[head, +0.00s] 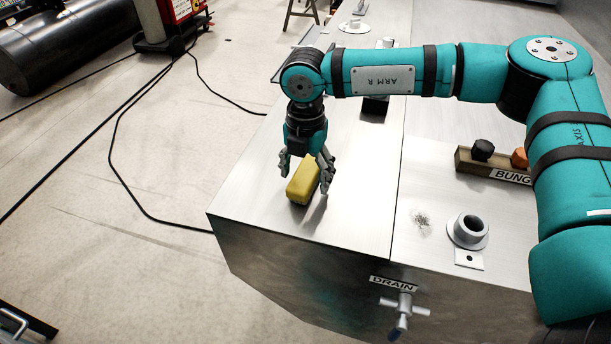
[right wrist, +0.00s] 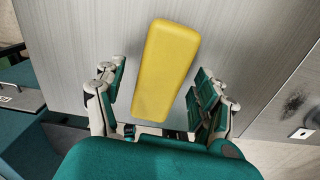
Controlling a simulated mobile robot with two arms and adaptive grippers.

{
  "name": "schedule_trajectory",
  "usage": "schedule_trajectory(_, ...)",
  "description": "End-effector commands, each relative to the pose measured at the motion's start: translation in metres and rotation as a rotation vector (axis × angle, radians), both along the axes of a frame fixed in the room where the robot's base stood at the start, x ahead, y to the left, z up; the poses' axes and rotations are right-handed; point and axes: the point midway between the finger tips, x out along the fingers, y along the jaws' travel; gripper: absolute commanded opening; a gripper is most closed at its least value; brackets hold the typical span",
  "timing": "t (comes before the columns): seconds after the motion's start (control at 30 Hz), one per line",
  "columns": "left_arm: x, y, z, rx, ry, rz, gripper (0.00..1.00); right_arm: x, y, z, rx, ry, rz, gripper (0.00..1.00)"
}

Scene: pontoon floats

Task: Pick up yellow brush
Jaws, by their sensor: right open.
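The yellow brush (head: 303,180) shows as a plain yellow block on the metal top of the float, near its front left corner. In the right wrist view the brush (right wrist: 165,70) lies lengthwise between the open fingers, with a gap on each side. No bristles show. My right gripper (head: 307,170) is open and points down over the brush, with one finger on either side of it. In the right wrist view the right gripper (right wrist: 160,90) is empty. My left gripper is not in view.
A bung tray (head: 465,163) holds a black and an orange bung at the right. A grey pipe fitting (head: 468,230) stands near the front edge, beside a dark smudge (head: 421,222). A drain valve (head: 403,308) sticks out of the front face. Cables cross the floor at left.

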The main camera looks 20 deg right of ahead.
Motion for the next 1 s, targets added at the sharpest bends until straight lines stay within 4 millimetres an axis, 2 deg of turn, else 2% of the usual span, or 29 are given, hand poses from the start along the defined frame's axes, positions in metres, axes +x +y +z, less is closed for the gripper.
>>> schedule_trajectory(0.07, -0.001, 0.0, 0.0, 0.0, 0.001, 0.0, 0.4, 0.0, 0.0, 0.0, 0.0, 0.0, 0.0, 0.69)
schedule_trajectory(0.5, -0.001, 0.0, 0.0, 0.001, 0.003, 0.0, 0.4, 0.0, 0.0, 0.0, 0.0, 0.0, 0.0, 0.11)
schedule_trajectory(0.83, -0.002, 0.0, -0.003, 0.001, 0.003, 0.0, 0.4, 0.001, 0.0, 0.003, 0.0, -0.001, 0.0, 0.1)
schedule_trajectory(1.0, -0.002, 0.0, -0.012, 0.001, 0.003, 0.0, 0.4, 0.001, 0.001, 0.014, 0.002, -0.003, -0.001, 0.1)
